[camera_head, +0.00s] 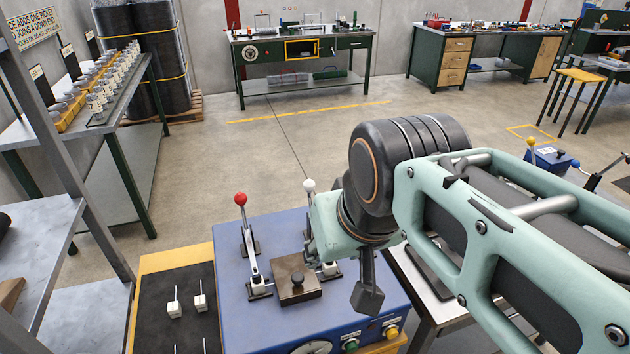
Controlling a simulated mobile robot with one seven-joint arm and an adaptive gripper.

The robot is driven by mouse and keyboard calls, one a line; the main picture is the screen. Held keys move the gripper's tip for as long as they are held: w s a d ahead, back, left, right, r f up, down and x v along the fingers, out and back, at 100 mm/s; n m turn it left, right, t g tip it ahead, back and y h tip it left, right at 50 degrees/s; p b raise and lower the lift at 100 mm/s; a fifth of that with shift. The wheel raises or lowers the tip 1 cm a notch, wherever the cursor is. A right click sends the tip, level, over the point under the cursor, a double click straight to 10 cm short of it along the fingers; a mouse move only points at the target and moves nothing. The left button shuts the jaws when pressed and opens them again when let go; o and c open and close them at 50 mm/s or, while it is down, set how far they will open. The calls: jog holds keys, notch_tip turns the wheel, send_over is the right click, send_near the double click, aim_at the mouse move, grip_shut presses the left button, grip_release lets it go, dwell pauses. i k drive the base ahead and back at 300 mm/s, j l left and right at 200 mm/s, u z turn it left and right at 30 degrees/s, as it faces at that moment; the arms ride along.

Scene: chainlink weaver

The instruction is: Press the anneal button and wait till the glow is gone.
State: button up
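The blue machine (235,318) stands in front of me. A green button (350,345) and a yellow button (391,332) sit at its near right edge, with small labels too small to read surely, so I cannot tell which is the anneal button. I see no clear glow on the machine. My gripper (367,298) points down over its right part, above and behind the two buttons. Only a dark finger shape shows, so its opening cannot be judged. My wrist and arm hide part of the machine's right side.
On the machine are a red-knobbed lever (241,200), a white-knobbed lever (309,186), a dark block (297,280) and a partly cut-off dial (312,348). A black mat (155,300) with small white pegged pieces lies left. A metal rack (50,255) stands far left. Open floor lies beyond.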

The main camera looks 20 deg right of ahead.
aim_at(392, 333)
jog(key=z, duration=1)
jog(key=k+l+u, duration=0.1)
jog(key=l+u, duration=0.2)
jog(key=k+l+u, duration=0.1)
jog(key=l+u, duration=0.15)
